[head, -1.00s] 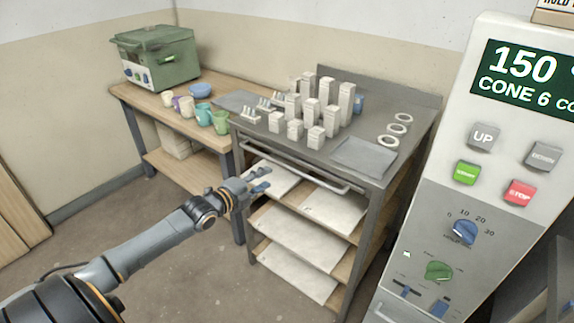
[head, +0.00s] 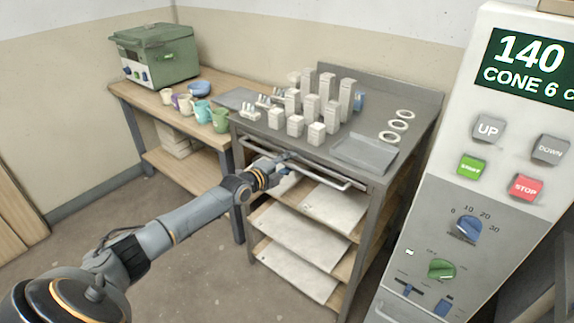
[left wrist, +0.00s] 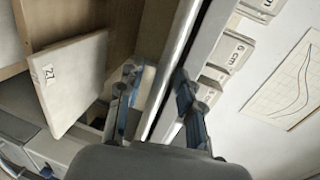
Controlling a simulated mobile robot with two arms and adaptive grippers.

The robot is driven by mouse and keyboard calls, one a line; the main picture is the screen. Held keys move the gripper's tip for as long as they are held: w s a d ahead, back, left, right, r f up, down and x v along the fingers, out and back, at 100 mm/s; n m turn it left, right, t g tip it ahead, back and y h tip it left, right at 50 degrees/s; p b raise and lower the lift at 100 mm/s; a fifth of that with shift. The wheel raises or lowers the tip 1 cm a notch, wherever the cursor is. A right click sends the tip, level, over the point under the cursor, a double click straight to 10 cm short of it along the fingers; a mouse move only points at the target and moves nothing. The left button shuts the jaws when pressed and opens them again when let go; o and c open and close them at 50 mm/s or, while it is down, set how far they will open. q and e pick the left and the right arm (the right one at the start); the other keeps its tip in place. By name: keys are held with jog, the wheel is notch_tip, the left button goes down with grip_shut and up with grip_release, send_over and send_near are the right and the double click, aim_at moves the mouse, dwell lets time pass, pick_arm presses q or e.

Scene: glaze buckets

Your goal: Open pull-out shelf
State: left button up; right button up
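A grey metal workbench (head: 290,142) has a long silver bar handle (head: 328,183) along its front, just under the top. This is the handle of the pull-out shelf; the shelf looks closed, its body hidden under the top. My left gripper (head: 281,161) is at the left-middle part of the handle. In the left wrist view, the two fingers of my left gripper (left wrist: 158,82) stand apart on either side of the silver bar (left wrist: 168,90), with gaps visible beside it. My right gripper is not in view.
White blocks (head: 311,107), rings (head: 397,125) and a grey tray (head: 364,153) are on the top. Open lower shelves hold pale slabs (head: 303,233). A wooden table (head: 135,97) with cups stands left. A control panel (head: 465,180) fills the right; floor in front is clear.

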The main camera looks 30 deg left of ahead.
pick_arm(q)
grip_shut()
jog(key=shift+s+p, duration=0.4)
jog(key=shift+p, duration=0.15)
jog(key=f+p+v, duration=0.2)
jog(key=p+v, duration=0.5)
jog(key=v, duration=0.4)
jog(key=f+p+v, duration=0.2)
jog(key=p+v, duration=0.6)
jog(key=v, duration=0.3)
jog(key=shift+s, duration=0.4)
jog(key=shift+a, duration=0.15)
